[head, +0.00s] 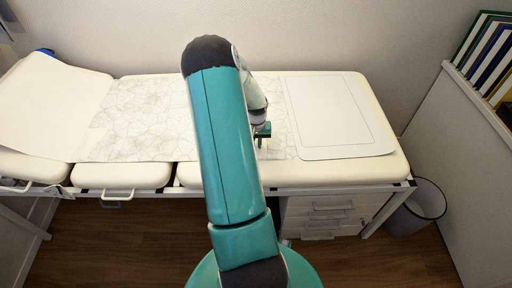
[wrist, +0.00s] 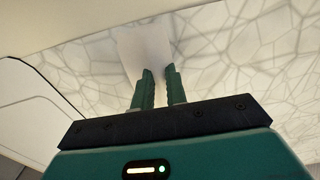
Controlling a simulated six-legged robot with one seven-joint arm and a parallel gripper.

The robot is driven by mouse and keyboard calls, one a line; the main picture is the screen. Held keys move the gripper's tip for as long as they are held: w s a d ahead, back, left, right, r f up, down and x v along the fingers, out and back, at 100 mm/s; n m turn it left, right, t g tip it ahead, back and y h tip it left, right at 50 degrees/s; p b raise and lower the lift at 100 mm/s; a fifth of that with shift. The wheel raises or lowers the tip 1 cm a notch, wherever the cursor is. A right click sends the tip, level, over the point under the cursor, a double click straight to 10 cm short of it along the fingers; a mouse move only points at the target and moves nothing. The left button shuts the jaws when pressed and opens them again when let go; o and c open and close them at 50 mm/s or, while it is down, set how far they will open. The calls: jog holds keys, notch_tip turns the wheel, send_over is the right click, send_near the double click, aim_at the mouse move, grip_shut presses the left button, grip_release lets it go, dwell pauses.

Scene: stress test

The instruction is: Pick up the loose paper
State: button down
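A small plain white paper (wrist: 145,42) lies on a crackle-patterned sheet (wrist: 235,65) in the wrist view, just beyond my fingertips. My gripper (wrist: 159,76) has its two green fingers apart, with a gap between them. Their tips overlap the near edge of the paper in the picture; I cannot tell whether they touch it. In the head view my gripper (head: 262,141) is low over the patterned sheet (head: 140,120) on the padded couch. I cannot make out the small paper there; my arm covers part of that area.
A large white outlined sheet (head: 335,112) covers the couch's right part. The couch (head: 330,172) stands against the wall. A drawer unit (head: 320,215) is below, a waste bin (head: 425,200) at right. Books (head: 485,50) stand on a ledge at the far right.

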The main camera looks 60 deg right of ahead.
aim_at(256, 145)
jog(key=shift+r, duration=0.1)
jog(key=shift+r, duration=0.55)
notch_tip(256, 145, up, 2)
jog(key=shift+r, duration=0.1)
jog(key=s+a+r, duration=0.3)
jog(key=s+r, duration=1)
jog(key=r, duration=0.2)
jog(key=shift+s+a+r, duration=0.2)
jog(key=shift+s+r, duration=0.1)
